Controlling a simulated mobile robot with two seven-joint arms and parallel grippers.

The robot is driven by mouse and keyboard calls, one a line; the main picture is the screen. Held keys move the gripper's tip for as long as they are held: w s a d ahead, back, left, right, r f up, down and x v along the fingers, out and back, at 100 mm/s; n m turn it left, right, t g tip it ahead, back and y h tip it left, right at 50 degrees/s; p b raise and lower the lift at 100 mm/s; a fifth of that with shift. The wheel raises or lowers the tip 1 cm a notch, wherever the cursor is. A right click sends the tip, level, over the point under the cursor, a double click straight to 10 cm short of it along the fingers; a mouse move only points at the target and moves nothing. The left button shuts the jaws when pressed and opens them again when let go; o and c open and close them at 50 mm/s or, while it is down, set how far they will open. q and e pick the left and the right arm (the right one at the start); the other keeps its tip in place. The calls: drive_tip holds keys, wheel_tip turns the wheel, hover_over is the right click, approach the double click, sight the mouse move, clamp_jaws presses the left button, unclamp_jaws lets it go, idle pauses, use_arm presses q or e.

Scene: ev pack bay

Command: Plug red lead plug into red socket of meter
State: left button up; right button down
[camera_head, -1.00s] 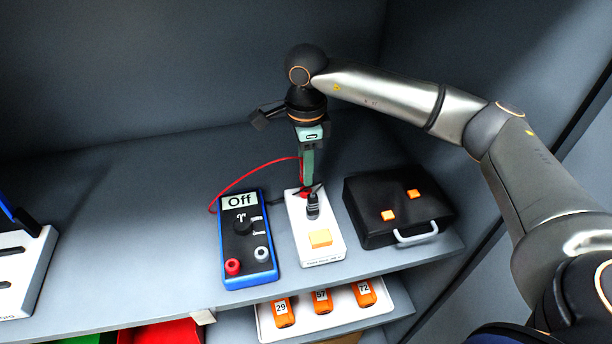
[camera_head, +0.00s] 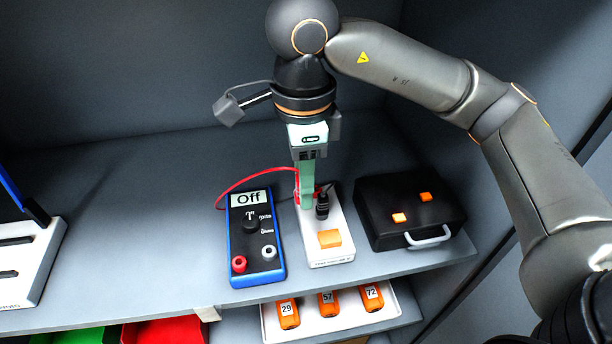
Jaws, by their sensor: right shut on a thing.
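The meter (camera_head: 255,262) is a blue-edged black box with an "Off" display, lying on the shelf. A red lead (camera_head: 240,180) arcs from behind the meter to my right gripper (camera_head: 306,200). That gripper points down over the far part of a white block, shut on the red lead plug (camera_head: 297,198). The fingers hide most of the plug, and I cannot tell whether it touches the block. My left gripper is not in view.
The white block (camera_head: 332,256) has an orange button and a black plug (camera_head: 323,205) close to the gripper. A black case (camera_head: 410,205) lies to the right. A white rack (camera_head: 30,265) stands at the left. Below is a tray with numbered orange items. The shelf left of the meter is clear.

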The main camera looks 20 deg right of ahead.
drive_tip(key=shift+r+p, duration=0.7)
drive_tip(key=shift+r, duration=0.65)
drive_tip(key=shift+f, duration=0.15)
